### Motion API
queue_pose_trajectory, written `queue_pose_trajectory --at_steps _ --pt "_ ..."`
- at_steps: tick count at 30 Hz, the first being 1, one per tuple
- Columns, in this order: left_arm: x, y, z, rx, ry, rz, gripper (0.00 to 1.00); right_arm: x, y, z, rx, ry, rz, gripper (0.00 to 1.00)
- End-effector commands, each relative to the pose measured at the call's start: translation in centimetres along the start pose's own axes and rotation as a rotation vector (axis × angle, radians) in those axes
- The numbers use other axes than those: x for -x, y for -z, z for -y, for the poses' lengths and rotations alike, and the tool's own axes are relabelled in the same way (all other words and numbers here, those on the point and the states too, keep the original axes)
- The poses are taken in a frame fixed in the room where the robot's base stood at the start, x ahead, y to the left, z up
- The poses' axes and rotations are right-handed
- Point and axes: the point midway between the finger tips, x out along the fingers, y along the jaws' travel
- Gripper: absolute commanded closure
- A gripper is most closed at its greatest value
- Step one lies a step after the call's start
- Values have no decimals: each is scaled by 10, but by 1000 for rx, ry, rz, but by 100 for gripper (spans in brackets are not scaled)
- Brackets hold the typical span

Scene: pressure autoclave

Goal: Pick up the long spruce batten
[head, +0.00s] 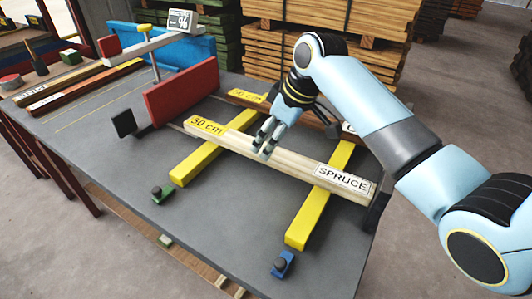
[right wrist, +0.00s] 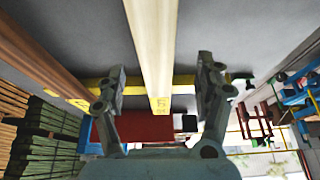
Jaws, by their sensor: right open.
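The pale spruce batten (head: 285,168) lies across two yellow bars on the grey table, with a yellow "50 cm" label at its left end and a white "SPRUCE" label at its right end. My right gripper (head: 268,138) is at the middle of the batten, pointing down. In the right wrist view the open fingers of my right gripper (right wrist: 163,76) stand on either side of the batten (right wrist: 152,45), with a gap on both sides. My left gripper is not in view.
A darker batten (head: 247,96) lies behind, partly hidden by my right arm. A red block (head: 181,91) stands near the left end. Yellow bars (head: 320,195) support the batten. A blue clamp (head: 282,264) and a green one (head: 162,194) sit at the front. Timber stacks (head: 275,50) stand behind.

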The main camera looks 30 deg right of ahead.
Motion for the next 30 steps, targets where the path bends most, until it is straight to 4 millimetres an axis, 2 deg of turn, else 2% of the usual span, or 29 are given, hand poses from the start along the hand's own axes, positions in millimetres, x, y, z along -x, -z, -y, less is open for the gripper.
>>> queue_pose_trajectory --at_steps 6,9,17,22,30 --pt "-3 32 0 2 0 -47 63 -34 -2 -5 -1 1 3 30" --pt "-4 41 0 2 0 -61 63 -45 -1 -5 -1 1 1 30" --pt "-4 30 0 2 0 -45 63 -48 -2 -5 0 -1 1 30" --pt "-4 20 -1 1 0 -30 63 -48 -2 -5 0 -1 1 49" --pt "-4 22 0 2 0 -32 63 -48 -2 -5 0 -1 1 85"
